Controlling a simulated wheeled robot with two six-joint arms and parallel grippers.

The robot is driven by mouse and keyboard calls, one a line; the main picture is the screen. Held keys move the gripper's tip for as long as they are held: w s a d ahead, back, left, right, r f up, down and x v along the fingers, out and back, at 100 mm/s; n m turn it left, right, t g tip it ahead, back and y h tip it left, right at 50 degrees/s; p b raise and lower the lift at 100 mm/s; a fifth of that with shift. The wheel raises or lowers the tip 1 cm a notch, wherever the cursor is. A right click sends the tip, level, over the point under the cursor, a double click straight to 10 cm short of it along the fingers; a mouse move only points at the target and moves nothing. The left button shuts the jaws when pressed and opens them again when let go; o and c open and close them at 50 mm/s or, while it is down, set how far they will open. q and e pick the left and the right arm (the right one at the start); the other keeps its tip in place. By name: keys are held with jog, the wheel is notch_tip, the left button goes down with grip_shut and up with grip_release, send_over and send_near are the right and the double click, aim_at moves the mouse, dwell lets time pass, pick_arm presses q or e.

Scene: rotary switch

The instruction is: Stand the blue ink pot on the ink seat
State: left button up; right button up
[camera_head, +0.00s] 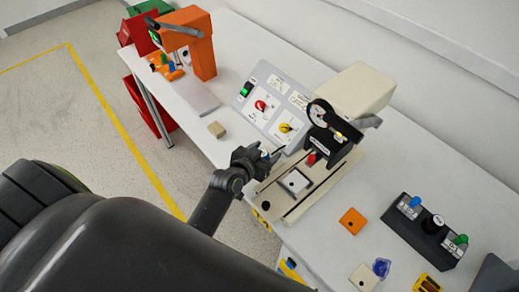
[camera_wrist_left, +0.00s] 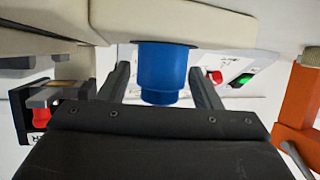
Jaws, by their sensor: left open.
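My left gripper (camera_head: 268,155) is at the left end of the beige machine base (camera_head: 308,200), over the table. In the left wrist view, which is upside down, the blue ink pot (camera_wrist_left: 163,72) is between the two open fingers (camera_wrist_left: 160,85), with small gaps at its sides. The pot appears upright on a beige surface (camera_wrist_left: 215,22), with a dark ring at its foot. I cannot tell whether that ring is the ink seat. In the head view the pot is hidden behind my gripper. My right gripper does not show.
The sloped control panel (camera_head: 270,107) and the black dial unit (camera_head: 333,128) stand close behind my gripper. An orange press (camera_head: 203,45) is at the far left. A black knob box (camera_head: 424,229) and an orange square (camera_head: 352,221) lie to the right.

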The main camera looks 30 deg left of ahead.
pick_arm(q)
jog(key=shift+s+r, duration=0.1)
jog(key=shift+s, duration=0.15)
jog(key=b+v, duration=0.1)
jog(key=v, duration=1)
jog(key=shift+s+r+b, duration=0.2)
jog(key=shift+s+b, duration=0.05)
jog(key=shift+b, duration=0.1)
jog(key=shift+a, duration=0.1)
